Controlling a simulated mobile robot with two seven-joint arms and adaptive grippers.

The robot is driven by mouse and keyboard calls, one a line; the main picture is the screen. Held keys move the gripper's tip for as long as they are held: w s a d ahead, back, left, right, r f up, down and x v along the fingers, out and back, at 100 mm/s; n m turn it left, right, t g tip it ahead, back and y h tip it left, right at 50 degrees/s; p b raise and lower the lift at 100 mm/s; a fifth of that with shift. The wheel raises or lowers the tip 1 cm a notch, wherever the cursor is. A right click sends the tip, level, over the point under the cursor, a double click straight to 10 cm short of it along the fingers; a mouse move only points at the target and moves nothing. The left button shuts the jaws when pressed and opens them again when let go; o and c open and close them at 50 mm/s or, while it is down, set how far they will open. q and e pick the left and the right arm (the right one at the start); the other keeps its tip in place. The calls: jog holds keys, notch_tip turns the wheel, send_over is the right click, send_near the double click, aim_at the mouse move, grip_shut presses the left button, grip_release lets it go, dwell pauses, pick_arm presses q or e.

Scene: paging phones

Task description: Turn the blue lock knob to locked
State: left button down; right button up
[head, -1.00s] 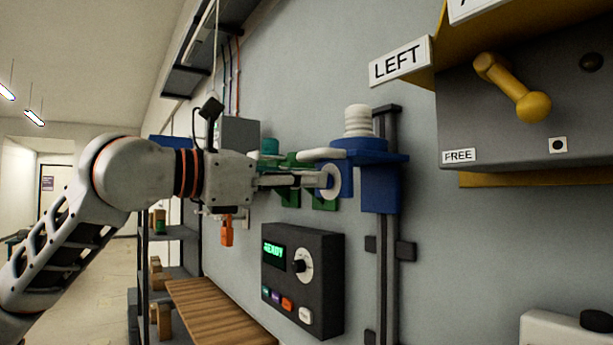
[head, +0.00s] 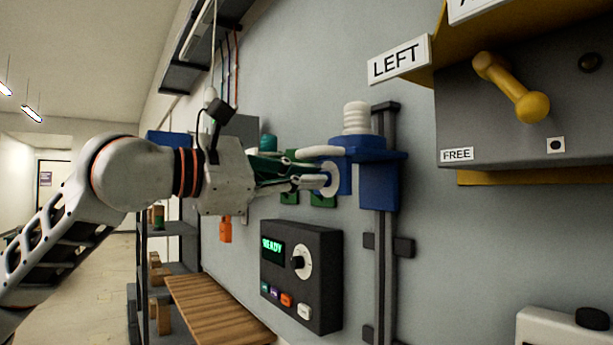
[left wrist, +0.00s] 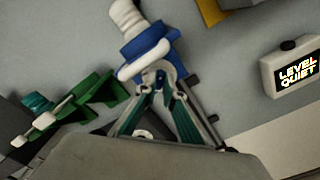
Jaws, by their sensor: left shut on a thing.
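The blue lock unit (head: 375,180) is mounted on a dark vertical rail, with a white ribbed top and a white lever sticking out left. A blue knob part with a pale round face (head: 334,178) sticks out at its left. My left gripper (head: 322,181) comes in from the left, rolled over, with its fingertips shut at this knob; the fingers partly hide it. In the left wrist view the fingertips (left wrist: 161,84) converge at the blue unit (left wrist: 147,45), just below its white lever. Any lock mark on the knob is too small to read. My right gripper is not in view.
A dark panel (head: 325,270) reading READY, with a dial and buttons, is below the gripper. Green brackets (left wrist: 92,105) sit close beside the fingers. A yellow handle (head: 515,88) is at the upper right. A wooden shelf (head: 215,308) is at the lower left.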

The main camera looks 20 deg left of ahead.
pick_arm(q)
jog(key=shift+r, duration=0.1)
jog(key=c, duration=2.4)
grip_release()
jog(key=shift+c, duration=0.2)
jog(key=shift+a, duration=0.1)
jog(key=v, duration=1.2)
